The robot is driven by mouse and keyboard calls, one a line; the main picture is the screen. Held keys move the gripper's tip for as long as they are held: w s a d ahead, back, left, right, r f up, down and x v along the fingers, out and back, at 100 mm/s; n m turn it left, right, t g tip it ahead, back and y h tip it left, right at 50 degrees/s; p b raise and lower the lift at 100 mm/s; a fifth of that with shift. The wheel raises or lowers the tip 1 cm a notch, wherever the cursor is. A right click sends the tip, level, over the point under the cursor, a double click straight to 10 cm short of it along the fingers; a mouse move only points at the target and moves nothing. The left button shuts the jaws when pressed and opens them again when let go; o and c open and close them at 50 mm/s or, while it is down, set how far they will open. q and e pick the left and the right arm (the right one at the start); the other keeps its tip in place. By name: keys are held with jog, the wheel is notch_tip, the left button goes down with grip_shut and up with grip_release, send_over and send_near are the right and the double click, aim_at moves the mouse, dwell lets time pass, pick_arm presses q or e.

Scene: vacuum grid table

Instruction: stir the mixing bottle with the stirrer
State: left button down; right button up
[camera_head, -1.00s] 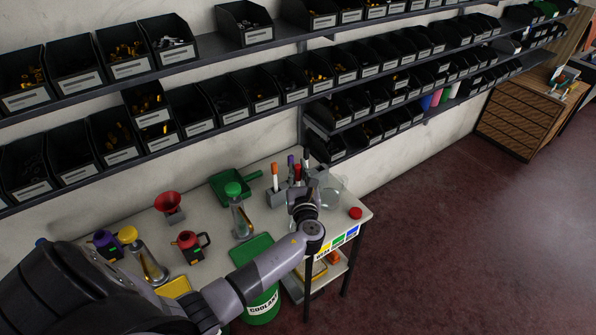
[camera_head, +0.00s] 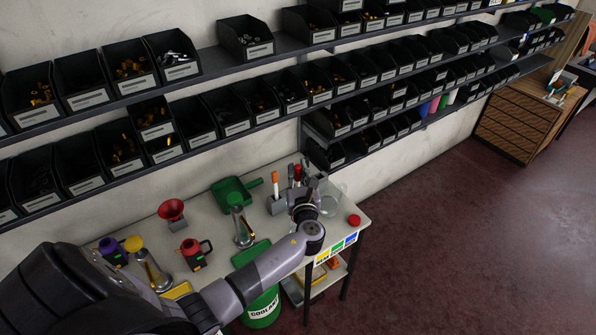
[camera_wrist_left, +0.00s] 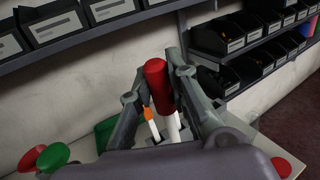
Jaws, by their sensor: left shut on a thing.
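My left gripper (camera_head: 303,190) is at the back right of the work table. In the left wrist view its fingers (camera_wrist_left: 157,85) are shut on a stirrer with a red handle (camera_wrist_left: 156,88) and a pale shaft. In the head view the red handle (camera_head: 298,172) stands up by the gripper. Whether the shaft's lower end is still in the grey holder (camera_head: 275,205) is hidden. An orange-topped stick (camera_head: 275,178) stands in the holder. A clear round glass vessel (camera_head: 332,200), perhaps the mixing bottle, is just right of the gripper, partly hidden. My right gripper is not in view.
A red cap (camera_head: 354,220) lies near the right table edge. Left of the gripper are a green scoop (camera_head: 232,192), a green-capped flask (camera_head: 241,230), a red jug (camera_head: 194,252) and a red funnel (camera_head: 172,212). Shelves of black bins (camera_head: 245,40) run above the table.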

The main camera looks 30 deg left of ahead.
aim_at(298, 165)
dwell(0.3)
pick_arm(q)
jog(key=shift+r+p, duration=0.45)
jog(key=shift+r, duration=1.55)
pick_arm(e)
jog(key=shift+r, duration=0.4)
pick_arm(q)
jog(key=shift+f, duration=0.1)
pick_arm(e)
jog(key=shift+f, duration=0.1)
